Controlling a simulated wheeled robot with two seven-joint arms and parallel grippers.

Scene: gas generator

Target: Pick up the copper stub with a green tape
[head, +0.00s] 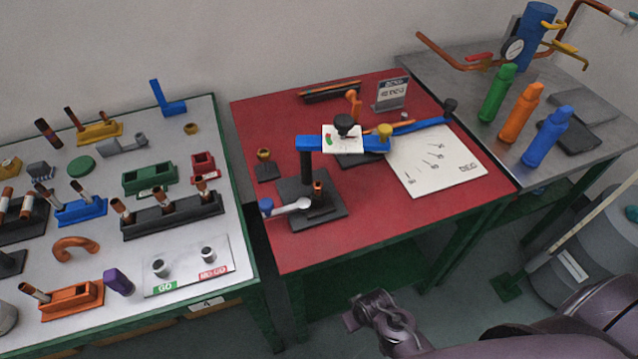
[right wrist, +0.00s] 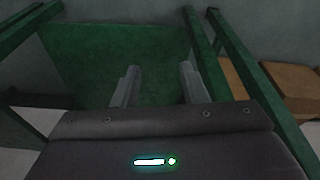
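Several copper stubs stand on the left table in the head view: in a black rack (head: 170,218), a blue holder (head: 82,212), an orange holder (head: 72,300) and a yellow holder (head: 98,133). Their bands look white or dark; I cannot make out green tape on any of them. A small copper piece (head: 318,188) stands on the dark fixture on the red table. My right gripper (right wrist: 158,84) is open and empty in the right wrist view, facing a green panel below table height. My right arm shows at the lower right of the head view. My left gripper is out of view.
The red table (head: 390,215) carries a blue-armed fixture (head: 345,145) and a white dial sheet (head: 438,165). A GO/NO-GO plate (head: 187,268) lies on the left table. Green, orange and blue bottles (head: 545,138) stand on the grey table. The red table's front edge is clear.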

